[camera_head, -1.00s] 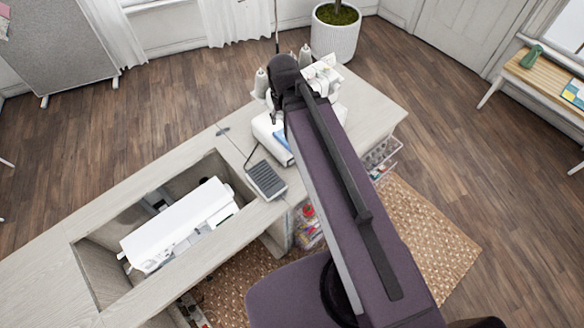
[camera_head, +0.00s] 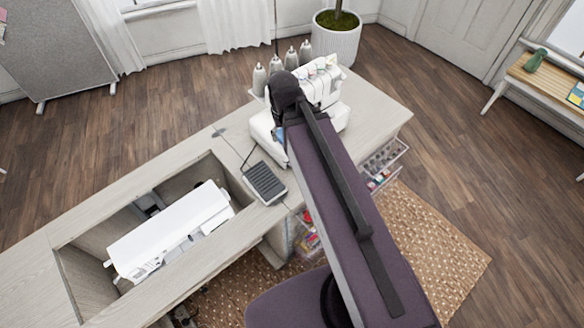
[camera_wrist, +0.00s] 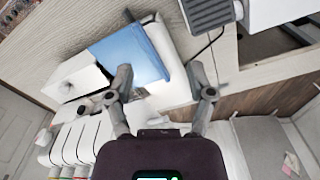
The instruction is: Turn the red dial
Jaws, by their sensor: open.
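A white overlock machine (camera_head: 325,85) stands on the far part of the cabinet top in the head view, partly hidden by my arm. In the wrist view its white body (camera_wrist: 75,138) fills the lower left, with small coloured parts (camera_wrist: 68,172) cut off at the bottom edge; I cannot surely pick out the red dial among them. My gripper (camera_wrist: 160,80) is open, its two fingers spread and empty, above a blue part (camera_wrist: 130,50) beside the machine. In the head view my arm hides the gripper.
A grey foot pedal (camera_head: 265,182) lies on the cabinet top (camera_head: 215,140). Several thread cones (camera_head: 290,60) stand behind the overlock machine. A white sewing machine (camera_head: 170,235) sits in the cabinet's recess. Clear drawers (camera_head: 385,160) stick out at the right.

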